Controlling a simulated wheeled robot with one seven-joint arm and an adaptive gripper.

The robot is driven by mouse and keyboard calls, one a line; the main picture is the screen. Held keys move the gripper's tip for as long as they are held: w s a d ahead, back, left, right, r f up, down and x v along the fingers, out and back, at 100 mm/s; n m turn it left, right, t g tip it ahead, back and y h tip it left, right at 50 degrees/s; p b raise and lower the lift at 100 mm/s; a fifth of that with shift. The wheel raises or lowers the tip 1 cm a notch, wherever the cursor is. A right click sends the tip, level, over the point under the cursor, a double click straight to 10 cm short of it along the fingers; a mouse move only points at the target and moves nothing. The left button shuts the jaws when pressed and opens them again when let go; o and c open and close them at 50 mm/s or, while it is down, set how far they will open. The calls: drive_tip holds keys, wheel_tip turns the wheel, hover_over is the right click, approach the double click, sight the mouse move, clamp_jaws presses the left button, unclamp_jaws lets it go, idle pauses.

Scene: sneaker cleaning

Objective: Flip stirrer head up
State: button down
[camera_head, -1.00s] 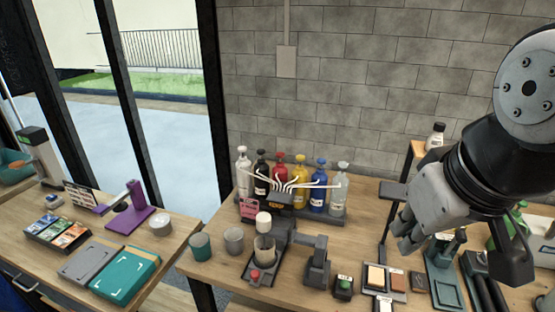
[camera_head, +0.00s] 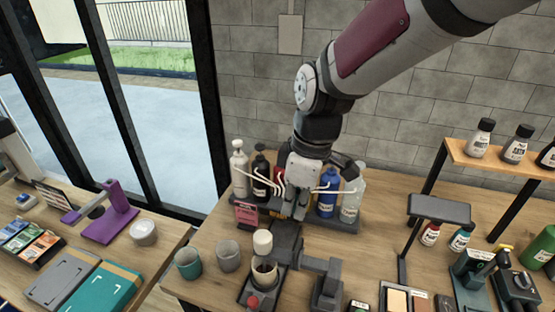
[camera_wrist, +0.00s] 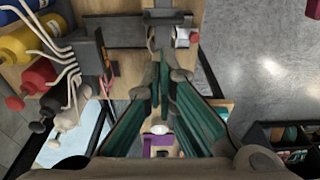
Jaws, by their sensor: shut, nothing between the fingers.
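The stirrer (camera_head: 249,288) stands at the front of the middle table. A clear cup (camera_head: 263,272) sits on its base, and a red button (camera_head: 253,302) is at its front. The white top of its head (camera_head: 263,241) shows just above the cup. My gripper (camera_head: 294,212) points down behind and right of the head, above the stirrer's dark rear part, apart from the white top. Its fingers are shut and empty. In the wrist view the green-padded fingers (camera_wrist: 165,65) come together, with a white cylinder (camera_wrist: 182,37) near their tips; I cannot tell if they touch anything.
Several bottles on a rack (camera_head: 328,205) with white tubes stand close behind my gripper. Two cups (camera_head: 228,256) stand left of the stirrer. A dark stand (camera_head: 322,270) is right of it. A shelf with bottles (camera_head: 505,157) rises at the right.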

drive_tip(key=shift+w+a+f, duration=0.1)
drive_tip(key=shift+w+a, duration=0.05)
hover_over(290, 253)
drive_tip(key=a, duration=0.1)
drive_tip(key=f, duration=1)
drive_tip(key=shift+w, duration=0.2)
drive_tip(key=shift+r, duration=0.1)
drive_tip(key=shift+s+d+r+y, duration=0.15)
drive_tip(key=shift+d+r+y, duration=0.15)
drive_tip(key=shift+d, duration=0.15)
